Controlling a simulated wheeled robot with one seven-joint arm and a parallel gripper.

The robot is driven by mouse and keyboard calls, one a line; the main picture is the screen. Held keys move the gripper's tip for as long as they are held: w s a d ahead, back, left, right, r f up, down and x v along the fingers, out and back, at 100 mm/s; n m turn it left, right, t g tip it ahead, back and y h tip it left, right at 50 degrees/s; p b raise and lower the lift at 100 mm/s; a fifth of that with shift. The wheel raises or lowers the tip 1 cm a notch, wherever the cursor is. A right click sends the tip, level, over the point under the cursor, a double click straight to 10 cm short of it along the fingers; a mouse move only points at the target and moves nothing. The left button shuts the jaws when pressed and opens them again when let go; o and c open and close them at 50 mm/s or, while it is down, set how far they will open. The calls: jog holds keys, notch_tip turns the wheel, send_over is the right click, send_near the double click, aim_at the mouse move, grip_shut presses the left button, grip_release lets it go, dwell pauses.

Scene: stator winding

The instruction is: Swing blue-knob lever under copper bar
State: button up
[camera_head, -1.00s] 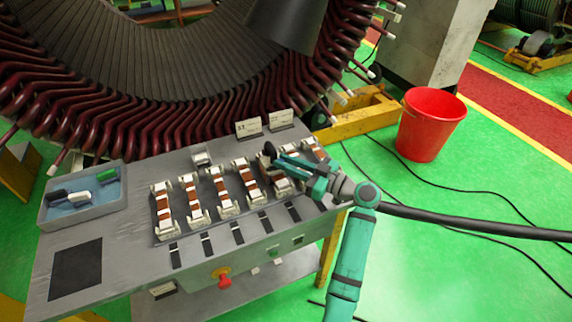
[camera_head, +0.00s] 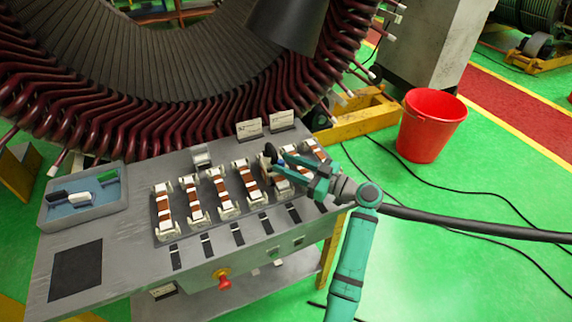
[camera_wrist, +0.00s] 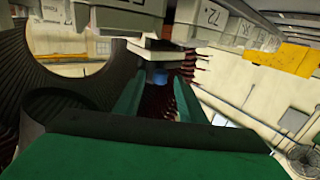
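The blue knob (camera_wrist: 160,79) shows in the wrist view just beyond my fingertips, in line with the gap between them. In the head view, a small blue spot (camera_head: 281,162) shows at the fingertips. The lever's arm is mostly hidden. My gripper (camera_head: 284,168) reaches in from the right over the right part of the row of holders. In the wrist view, its two green fingers (camera_wrist: 158,92) are apart, with no clear contact on the knob. Copper bars (camera_head: 163,208) lie in white holders along the grey table; the bar near my gripper is partly covered.
A blue-grey tray (camera_head: 100,213) with small parts stands at the table's left. Two label signs (camera_head: 249,130) stand at the back edge, near the large stator (camera_head: 190,125). A red emergency button (camera_head: 224,282) is on the front. A red bucket (camera_head: 431,128) stands on the floor at right.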

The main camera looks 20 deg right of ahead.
jog(key=v, duration=1)
jog(key=shift+s, duration=0.2)
jog(key=shift+d, duration=0.15)
jog(key=shift+w, duration=0.1)
